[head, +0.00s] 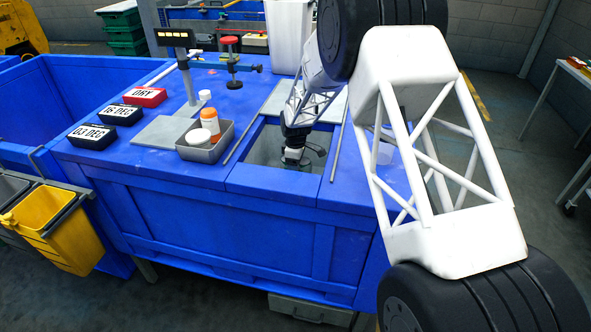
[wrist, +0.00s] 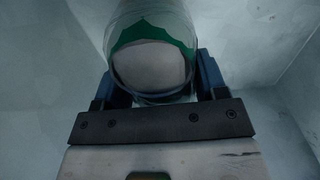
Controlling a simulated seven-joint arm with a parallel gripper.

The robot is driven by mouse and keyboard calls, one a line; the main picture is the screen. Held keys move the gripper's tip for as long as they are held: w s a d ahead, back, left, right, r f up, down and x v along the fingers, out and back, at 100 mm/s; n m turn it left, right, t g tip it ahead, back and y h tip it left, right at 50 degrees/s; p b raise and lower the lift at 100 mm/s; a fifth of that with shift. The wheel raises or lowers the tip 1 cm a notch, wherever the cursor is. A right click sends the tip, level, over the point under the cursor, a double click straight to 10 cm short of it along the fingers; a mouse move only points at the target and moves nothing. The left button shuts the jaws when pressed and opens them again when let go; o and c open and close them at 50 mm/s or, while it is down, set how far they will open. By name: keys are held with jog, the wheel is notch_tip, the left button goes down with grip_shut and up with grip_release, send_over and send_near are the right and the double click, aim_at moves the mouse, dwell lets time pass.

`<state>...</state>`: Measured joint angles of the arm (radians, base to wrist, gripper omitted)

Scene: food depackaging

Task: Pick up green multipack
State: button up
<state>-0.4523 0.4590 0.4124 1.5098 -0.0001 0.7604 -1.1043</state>
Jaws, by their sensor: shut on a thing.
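In the wrist view my gripper (wrist: 158,92) is shut on the green multipack (wrist: 150,38). The pack looks like clear film with a green band around a pale rounded item, and it sits between the two blue fingers. Pale walls of a bin surround it in that view. In the head view my gripper (head: 294,155) is low inside the sunken bin (head: 262,150) in the blue bench. The pack cannot be made out clearly in the head view, and its far end is cut off in the wrist view.
A grey metal tray (head: 221,150) with an orange bottle (head: 209,122) and white tubs stands left of the bin. Black and red date blocks (head: 146,97) sit further left. A scale with a display post (head: 175,38) and a red-topped clamp (head: 230,62) stand behind.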

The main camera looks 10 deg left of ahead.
jog(key=c, duration=0.4)
jog(key=shift+r, duration=0.1)
jog(key=shift+r, duration=4.95)
